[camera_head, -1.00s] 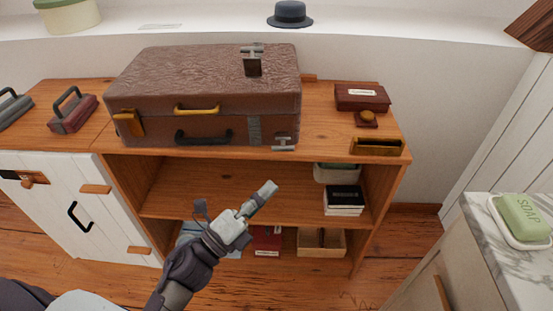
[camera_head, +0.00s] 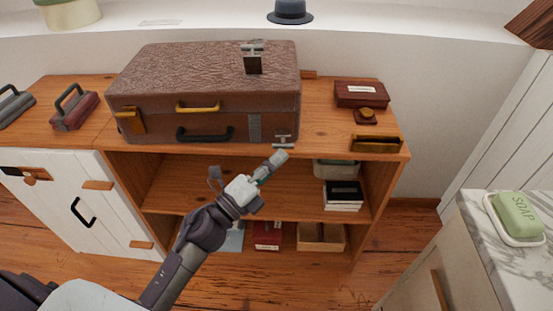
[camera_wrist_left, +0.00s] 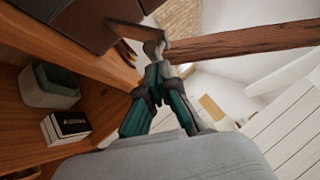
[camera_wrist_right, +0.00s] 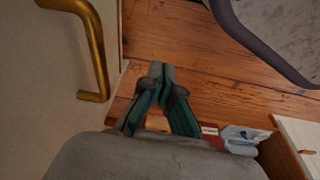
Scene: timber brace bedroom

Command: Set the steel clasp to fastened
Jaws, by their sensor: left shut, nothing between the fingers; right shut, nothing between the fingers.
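A brown suitcase (camera_head: 200,85) lies closed on the wooden shelf unit. A steel-and-dark clasp piece (camera_head: 253,60) stands up from its lid at the right. Below it is a grey plate (camera_head: 254,127) on the front face. A small T-shaped steel piece (camera_head: 283,141) sits at the front right lower edge. My left gripper (camera_head: 279,158) is shut and empty, its tip just below that steel piece; I cannot tell if they touch. The left wrist view shows its closed fingertips (camera_wrist_left: 154,50). My right gripper (camera_wrist_right: 155,70) is shut and empty, away from the suitcase.
The suitcase front also has a brass clasp (camera_head: 130,121), a yellow handle (camera_head: 198,107) and a black handle (camera_head: 204,134). A brass tray (camera_head: 376,144) and dark red box (camera_head: 361,95) lie right. A marble-topped cabinet (camera_head: 500,250) stands right. A brass handle (camera_wrist_right: 92,45) is left of my right gripper.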

